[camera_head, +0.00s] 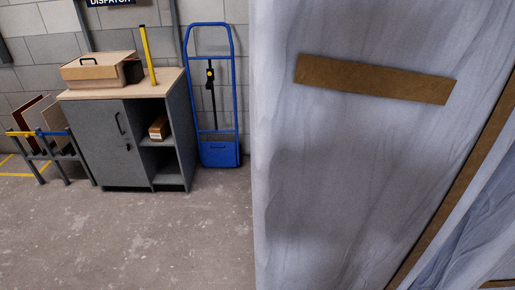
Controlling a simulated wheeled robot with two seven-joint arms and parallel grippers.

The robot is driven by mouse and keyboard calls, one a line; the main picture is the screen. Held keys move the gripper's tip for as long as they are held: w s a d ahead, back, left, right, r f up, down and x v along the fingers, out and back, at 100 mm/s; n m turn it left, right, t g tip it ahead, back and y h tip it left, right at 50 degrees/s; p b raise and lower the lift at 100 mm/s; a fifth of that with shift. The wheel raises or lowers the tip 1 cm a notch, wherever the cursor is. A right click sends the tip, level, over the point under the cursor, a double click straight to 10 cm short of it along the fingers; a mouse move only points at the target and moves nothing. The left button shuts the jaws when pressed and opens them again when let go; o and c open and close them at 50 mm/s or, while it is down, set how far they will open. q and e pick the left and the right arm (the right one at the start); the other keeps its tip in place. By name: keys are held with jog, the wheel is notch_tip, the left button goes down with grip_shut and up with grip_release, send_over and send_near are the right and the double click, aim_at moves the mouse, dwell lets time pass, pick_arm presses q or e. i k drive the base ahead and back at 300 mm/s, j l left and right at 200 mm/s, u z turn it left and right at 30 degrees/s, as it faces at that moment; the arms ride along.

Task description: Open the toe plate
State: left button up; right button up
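A blue hand truck (234,100) stands upright against the grey block wall, just right of the workbench cabinet. Its toe plate (220,154) is the blue panel at the bottom and appears folded up against the frame, with a dark slot near its top. A black strap or bar with a yellow part (210,74) runs down the middle of the frame. Neither of my grippers is in view.
A grey cabinet (105,140) with a wooden top, carrying a box (90,72), stands left of the hand truck. A panel rack (40,150) is further left. A large, pale wrapped object (330,180) fills the right side. The concrete floor (180,240) in front is clear.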

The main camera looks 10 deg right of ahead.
aim_at(214, 153)
jog(key=i+j+z, duration=0.2)
jog(key=i+j, duration=0.55)
jog(key=i+j+z, duration=0.2)
jog(key=i+j, duration=0.45)
jog(key=j, duration=0.15)
jog(key=i, duration=0.25)
jog(key=j+z, duration=0.15)
jog(key=j, duration=0.2)
jog(key=k, duration=0.05)
